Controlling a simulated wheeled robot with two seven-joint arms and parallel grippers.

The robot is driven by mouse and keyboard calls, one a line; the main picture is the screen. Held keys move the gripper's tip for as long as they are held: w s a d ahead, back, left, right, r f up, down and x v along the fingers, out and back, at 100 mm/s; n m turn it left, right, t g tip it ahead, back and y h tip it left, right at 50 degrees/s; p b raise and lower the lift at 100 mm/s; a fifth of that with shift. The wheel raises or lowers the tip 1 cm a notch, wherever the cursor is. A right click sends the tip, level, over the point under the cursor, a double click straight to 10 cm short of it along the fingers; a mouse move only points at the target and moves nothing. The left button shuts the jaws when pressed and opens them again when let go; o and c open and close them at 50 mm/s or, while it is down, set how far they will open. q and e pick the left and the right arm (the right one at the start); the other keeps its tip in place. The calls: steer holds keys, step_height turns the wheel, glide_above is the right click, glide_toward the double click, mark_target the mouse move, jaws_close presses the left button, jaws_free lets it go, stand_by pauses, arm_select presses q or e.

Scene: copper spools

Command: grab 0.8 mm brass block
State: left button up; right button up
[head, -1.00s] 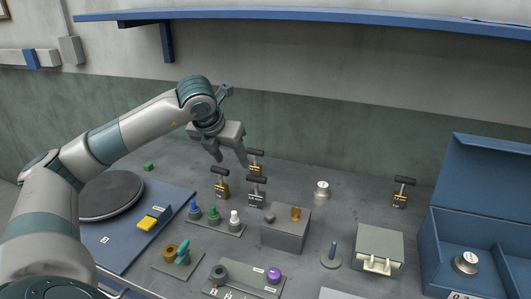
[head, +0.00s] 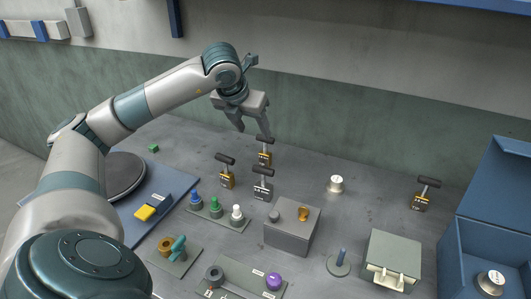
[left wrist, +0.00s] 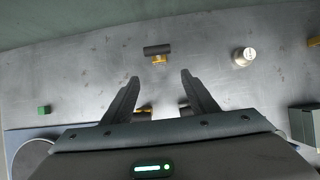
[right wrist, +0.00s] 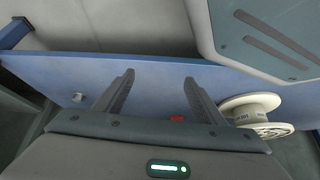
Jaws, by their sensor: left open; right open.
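Several small blocks with black T-handles stand on the grey bench; their size labels are too small to read. A brass block (head: 264,158) stands at the back, a second brass block (head: 227,180) nearer left, and a third brass block (head: 420,201) far right. A grey block (head: 263,191) stands in front. My left gripper (head: 252,130) is open and empty, pointing down above and just behind the back brass block. In the left wrist view, the back brass block (left wrist: 159,59) lies beyond the open fingertips. My right gripper (right wrist: 159,77) is open and empty, away from the blocks.
A grey box (head: 290,235), colored pegs on a plate (head: 222,219), a silver weight (head: 335,184) and an open blue case (head: 462,245) share the bench. A white spool (right wrist: 258,116) is beside my right gripper. Bench between back block and silver weight is clear.

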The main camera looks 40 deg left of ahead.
arm_select(q)
steer(key=p, duration=0.2)
glide_above(264, 152)
steer(key=s+d, duration=0.1)
steer(key=s, duration=0.2)
step_height(264, 152, down, 9)
steer(key=shift+w+f+p, duration=0.25)
steer(key=shift+w+p, duration=0.1)
steer(key=shift+w+f, duration=0.2)
steer(key=shift+f, duration=0.3)
arm_select(e)
steer(key=shift+a+r+t+y, duration=0.3)
steer(key=shift+a+r+t, duration=0.4)
steer(key=shift+a+r, duration=0.1)
